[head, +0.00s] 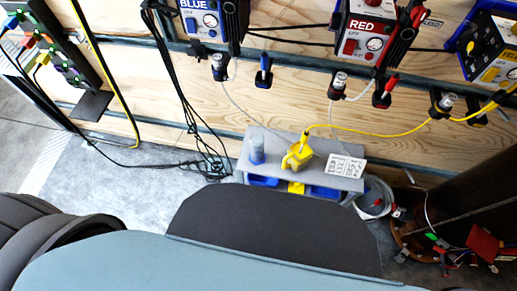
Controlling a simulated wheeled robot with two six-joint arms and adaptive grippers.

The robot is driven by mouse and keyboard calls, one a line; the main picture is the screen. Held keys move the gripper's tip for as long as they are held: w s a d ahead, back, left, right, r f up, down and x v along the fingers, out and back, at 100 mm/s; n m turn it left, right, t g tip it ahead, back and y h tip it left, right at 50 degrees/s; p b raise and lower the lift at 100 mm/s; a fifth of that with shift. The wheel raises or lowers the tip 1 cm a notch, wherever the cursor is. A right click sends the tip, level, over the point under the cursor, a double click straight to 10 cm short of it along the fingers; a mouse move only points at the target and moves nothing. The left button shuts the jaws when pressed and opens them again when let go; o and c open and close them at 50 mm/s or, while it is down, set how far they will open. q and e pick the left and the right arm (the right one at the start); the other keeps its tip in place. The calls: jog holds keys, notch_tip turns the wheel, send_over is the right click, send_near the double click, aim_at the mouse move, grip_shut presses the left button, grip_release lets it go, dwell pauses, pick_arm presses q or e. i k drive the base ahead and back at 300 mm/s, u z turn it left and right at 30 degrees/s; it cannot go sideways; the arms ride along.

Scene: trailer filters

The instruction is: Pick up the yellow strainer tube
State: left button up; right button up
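I cannot tell for certain which part is the yellow strainer tube. A clear tube with a pale cap (443,103) sits in a black wall holder at the right, below a yellow-and-blue unit (492,48); a yellow hose (385,133) reaches it. That hose runs left to a yellow fitting (298,155) standing on a grey shelf (340,183). Neither of my grippers is in view.
Similar clear tubes hang in holders below the BLUE unit (218,66) and the RED unit (339,84). A clear bluish cup (257,150) and a printed card (346,166) are on the shelf. A round bin of tools (440,245) stands right. Floor at left is mostly clear.

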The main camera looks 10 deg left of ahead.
aim_at(305, 137)
jog(key=u, duration=2.2)
jog(key=i, duration=1.2)
jog(key=z, duration=2.85)
